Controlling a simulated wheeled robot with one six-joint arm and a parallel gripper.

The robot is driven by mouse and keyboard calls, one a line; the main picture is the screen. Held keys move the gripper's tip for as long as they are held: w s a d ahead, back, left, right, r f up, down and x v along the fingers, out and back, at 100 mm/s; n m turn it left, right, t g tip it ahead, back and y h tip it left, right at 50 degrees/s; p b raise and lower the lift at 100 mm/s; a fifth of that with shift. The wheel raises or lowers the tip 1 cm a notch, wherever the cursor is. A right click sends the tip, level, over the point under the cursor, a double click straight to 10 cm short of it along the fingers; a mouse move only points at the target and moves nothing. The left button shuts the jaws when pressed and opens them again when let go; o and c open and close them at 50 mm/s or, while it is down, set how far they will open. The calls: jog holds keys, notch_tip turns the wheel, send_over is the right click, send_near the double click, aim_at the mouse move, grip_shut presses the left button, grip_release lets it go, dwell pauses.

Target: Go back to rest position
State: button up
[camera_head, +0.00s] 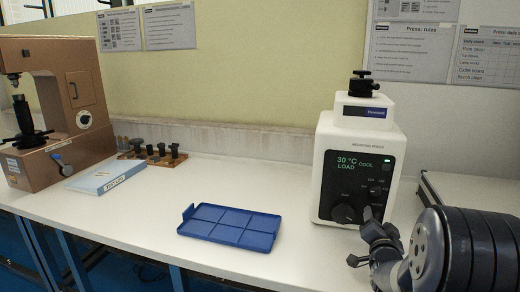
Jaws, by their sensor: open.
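My gripper (361,238) is at the lower right, at the end of my dark grey arm. Its jaws are open and I see nothing between them. It is in front of the lower right part of a white mounting press (340,175), whose display reads "30 °C COOL LOAD". I cannot tell whether the gripper touches the press. My arm hides part of the bench on the right.
A blue compartment tray (228,226) lies empty mid-bench (145,225). A dark rail is behind my arm. Bench between tray and press is clear.

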jog(key=shift+r+n+p, duration=0.2)
jog(key=shift+n+p, duration=0.5)
jog(key=shift+n, duration=0.1)
jog(key=b+v, duration=0.1)
jog(key=v, duration=0.7)
jog(key=shift+s+f, duration=0.1)
jog(key=shift+f, duration=0.05)
